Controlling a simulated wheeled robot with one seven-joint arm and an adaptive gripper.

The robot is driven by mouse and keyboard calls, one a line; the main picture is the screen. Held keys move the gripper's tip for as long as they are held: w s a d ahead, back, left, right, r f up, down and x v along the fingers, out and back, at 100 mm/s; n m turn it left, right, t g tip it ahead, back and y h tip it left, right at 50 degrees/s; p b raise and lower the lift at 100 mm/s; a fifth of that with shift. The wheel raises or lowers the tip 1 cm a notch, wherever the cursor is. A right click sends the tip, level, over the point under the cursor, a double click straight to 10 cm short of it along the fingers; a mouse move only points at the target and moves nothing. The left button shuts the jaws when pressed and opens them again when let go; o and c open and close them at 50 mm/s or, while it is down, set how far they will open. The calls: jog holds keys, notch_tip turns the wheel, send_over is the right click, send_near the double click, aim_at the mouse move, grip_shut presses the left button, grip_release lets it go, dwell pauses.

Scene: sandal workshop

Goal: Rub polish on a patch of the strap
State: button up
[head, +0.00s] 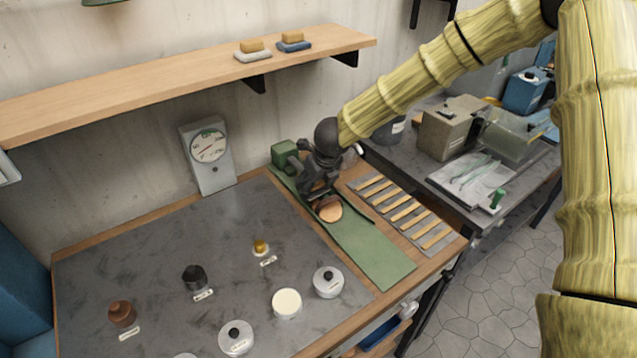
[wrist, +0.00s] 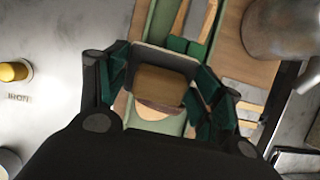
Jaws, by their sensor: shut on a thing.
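My gripper (head: 318,190) reaches over the green mat (head: 372,252) at the back of the bench. In the wrist view its green-padded fingers (wrist: 163,88) are shut on a brown block (wrist: 160,84) with a pale grey plate behind it. A rounded tan and brown piece (head: 330,210) lies on the mat just below the gripper. It also shows under the block in the wrist view (wrist: 150,118). I cannot tell whether the block touches it. A thin dark strip on the mat, possibly the strap, runs right from beside this piece; its other end is hidden by the gripper.
An open cream tin (head: 287,303) and lidded tins (head: 328,282) stand on the grey worktop (head: 225,255) with small labelled bottles. A slatted rack (head: 405,212) lies right of the mat. A gauge (head: 208,150) stands behind; a shelf (head: 180,75) runs above.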

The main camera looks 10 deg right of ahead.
jog(key=shift+s+r+p, duration=0.15)
jog(key=shift+r+p, duration=0.3)
jog(key=shift+p+v, duration=1.5)
jog(key=shift+v, duration=1)
jog(key=shift+p+v, duration=1.1)
jog(key=shift+v, duration=0.4)
jog(key=shift+d, duration=0.1)
